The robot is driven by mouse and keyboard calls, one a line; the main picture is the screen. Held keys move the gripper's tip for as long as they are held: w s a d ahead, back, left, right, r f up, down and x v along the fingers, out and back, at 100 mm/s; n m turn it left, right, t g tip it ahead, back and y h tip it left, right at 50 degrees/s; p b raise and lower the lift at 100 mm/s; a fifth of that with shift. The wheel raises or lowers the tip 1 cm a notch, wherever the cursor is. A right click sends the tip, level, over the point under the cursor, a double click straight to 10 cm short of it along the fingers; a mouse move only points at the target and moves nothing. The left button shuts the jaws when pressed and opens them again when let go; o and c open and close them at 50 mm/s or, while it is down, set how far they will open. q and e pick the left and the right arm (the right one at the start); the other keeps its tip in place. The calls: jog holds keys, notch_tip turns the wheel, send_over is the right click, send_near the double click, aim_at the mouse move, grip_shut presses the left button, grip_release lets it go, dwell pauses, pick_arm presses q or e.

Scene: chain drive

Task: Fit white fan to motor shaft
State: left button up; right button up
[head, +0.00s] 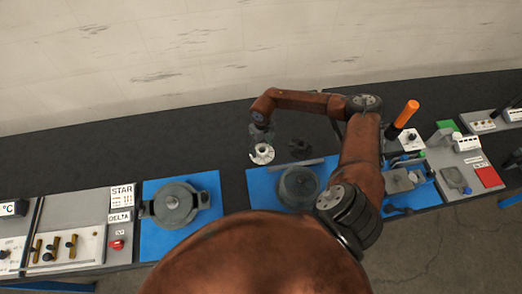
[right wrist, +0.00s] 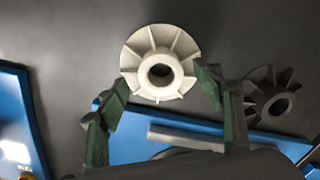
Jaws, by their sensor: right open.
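The white fan (head: 262,153) lies on the dark bench top, behind the blue mats. In the right wrist view the white fan (right wrist: 160,62) shows its vanes and round central hole. My right gripper (head: 262,134) is just above the fan in the head view. In the right wrist view its green fingers are spread wide, one on each side of the fan's lower part, with nothing gripped. A grey round motor-like unit (head: 176,204) sits on the left blue mat, and another (head: 298,186) on the middle mat. I cannot make out which carries the motor shaft. My left gripper is not in view.
A dark fan (head: 300,149) lies right of the white one and also shows in the right wrist view (right wrist: 272,92). A grey bar (right wrist: 185,137) lies at the middle mat's back edge. An orange-handled tool (head: 406,114) stands at right. Bare bench lies left of the white fan.

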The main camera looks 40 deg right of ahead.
aim_at(266, 157)
jog(key=shift+s+d+f, duration=0.1)
jog(key=shift+s+f, duration=0.1)
jog(key=shift+f, duration=1.05)
jog(key=shift+w, duration=0.1)
jog(key=shift+c, duration=0.4)
jog(key=c, duration=0.6)
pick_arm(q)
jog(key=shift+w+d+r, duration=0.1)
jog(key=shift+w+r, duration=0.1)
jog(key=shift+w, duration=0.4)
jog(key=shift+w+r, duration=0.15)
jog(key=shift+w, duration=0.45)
pick_arm(e)
jog(key=c, duration=0.7)
